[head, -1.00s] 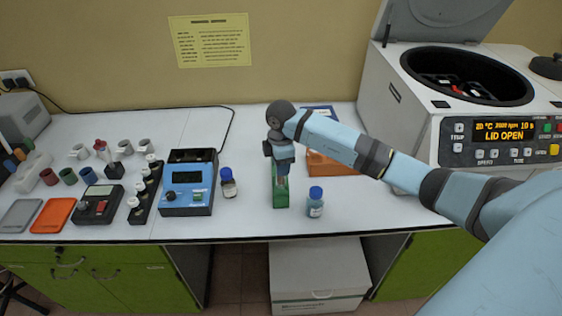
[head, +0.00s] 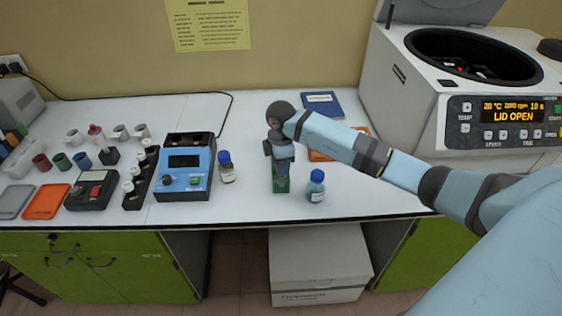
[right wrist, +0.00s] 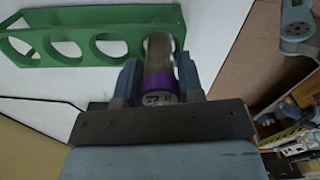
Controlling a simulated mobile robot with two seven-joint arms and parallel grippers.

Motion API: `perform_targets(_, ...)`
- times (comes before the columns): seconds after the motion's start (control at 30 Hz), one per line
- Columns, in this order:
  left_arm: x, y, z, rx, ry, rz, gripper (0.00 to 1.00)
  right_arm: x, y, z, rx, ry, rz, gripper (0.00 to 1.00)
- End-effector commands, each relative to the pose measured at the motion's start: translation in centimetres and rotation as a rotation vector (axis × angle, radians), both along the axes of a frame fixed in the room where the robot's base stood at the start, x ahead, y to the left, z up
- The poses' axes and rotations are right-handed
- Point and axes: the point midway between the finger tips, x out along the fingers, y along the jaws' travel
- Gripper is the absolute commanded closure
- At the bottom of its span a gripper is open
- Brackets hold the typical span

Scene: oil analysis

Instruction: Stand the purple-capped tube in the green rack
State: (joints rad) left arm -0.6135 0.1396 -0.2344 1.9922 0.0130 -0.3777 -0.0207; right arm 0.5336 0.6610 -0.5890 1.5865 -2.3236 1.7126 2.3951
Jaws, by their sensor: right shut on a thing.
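The green rack (head: 281,187) stands near the front edge of the bench, mostly hidden behind my right gripper in the head view. In the right wrist view the rack (right wrist: 85,54) shows several round holes along its length. My right gripper (head: 283,168) is over the rack, pointing down. It is shut on the purple-capped tube (right wrist: 160,58), with the purple cap (right wrist: 158,87) between its fingers. The tube's far end overlaps the rack's end hole; I cannot tell how deep it sits. My left gripper is not in view.
A blue-capped bottle (head: 316,187) stands close to the right of the rack. Another blue-capped bottle (head: 226,167) and a blue meter (head: 185,172) are to the left. An open-lidded centrifuge (head: 460,100) is at the right. An orange tray (head: 322,156) lies behind my forearm.

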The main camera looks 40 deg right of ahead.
Motion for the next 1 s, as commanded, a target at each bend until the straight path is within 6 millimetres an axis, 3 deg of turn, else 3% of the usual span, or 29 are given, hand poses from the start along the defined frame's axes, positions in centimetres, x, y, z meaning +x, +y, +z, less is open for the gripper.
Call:
perform_targets(0.03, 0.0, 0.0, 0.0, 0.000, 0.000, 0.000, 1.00, 0.0, 0.0, 0.0, 0.000, 0.000, 0.000, 0.58)
perform_targets(0.13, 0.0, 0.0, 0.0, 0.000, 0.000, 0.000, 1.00, 0.0, 0.0, 0.0, 0.000, 0.000, 0.000, 0.35)
perform_targets(0.53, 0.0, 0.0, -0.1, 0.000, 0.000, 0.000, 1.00, 0.1, 0.0, 0.9, 0.001, -0.003, 0.001, 0.35)
perform_targets(0.67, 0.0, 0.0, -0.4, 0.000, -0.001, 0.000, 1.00, 0.1, 0.0, 3.0, 0.000, -0.004, 0.002, 0.35)
perform_targets(1.0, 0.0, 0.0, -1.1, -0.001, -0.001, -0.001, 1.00, 0.1, 0.0, 10.6, 0.000, -0.004, 0.001, 0.35)
